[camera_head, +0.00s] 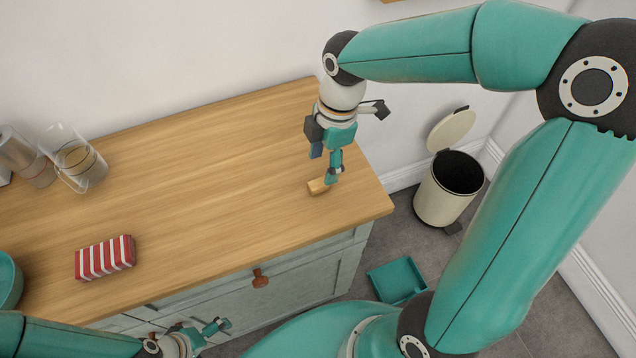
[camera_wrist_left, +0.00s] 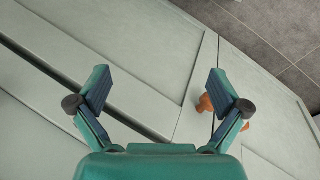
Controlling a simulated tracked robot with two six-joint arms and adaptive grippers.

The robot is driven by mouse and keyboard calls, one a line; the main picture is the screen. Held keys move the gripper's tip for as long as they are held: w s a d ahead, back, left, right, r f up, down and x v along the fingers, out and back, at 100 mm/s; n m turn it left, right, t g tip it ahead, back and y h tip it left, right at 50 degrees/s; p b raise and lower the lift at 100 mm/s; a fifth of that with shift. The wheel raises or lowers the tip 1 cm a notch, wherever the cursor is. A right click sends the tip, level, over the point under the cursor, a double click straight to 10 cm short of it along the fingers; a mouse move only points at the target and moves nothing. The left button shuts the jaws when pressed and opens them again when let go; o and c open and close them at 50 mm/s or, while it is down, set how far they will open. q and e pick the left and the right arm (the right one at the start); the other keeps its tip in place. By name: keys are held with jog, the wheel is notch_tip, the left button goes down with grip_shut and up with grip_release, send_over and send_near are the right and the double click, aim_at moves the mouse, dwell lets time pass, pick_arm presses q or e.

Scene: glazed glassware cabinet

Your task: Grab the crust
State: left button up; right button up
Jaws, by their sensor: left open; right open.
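The crust (camera_head: 318,187) is a small tan-brown piece lying on the wooden worktop near its right end. My right gripper (camera_head: 331,178) points down at the crust, with its fingers right by it and partly covering it. Its jaws are open; I cannot tell whether a finger touches the crust. My left gripper (camera_head: 218,327) is low in front of the cabinet, away from the crust. In the left wrist view the left gripper (camera_wrist_left: 160,95) is open and empty, facing the pale cabinet front.
A red-and-white striped packet (camera_head: 105,257) lies on the worktop (camera_head: 200,190) at left. Glass jars (camera_head: 75,160) stand behind it, and a teal bowl (camera_head: 8,280) is at the left edge. An open cream bin (camera_head: 448,188) and a teal dustpan (camera_head: 397,280) are on the floor.

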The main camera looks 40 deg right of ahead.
aim_at(319, 183)
jog(key=shift+a+f+p, duration=0.1)
jog(key=shift+a+f, duration=0.1)
jog(key=shift+f, duration=0.7)
jog(key=shift+a+f+p, duration=0.15)
jog(key=shift+a+f, duration=0.05)
jog(key=shift+f, duration=0.75)
jog(key=shift+a+f+p, duration=0.1)
jog(key=shift+a+f, duration=0.1)
jog(key=shift+f, duration=0.7)
jog(key=c, duration=0.9)
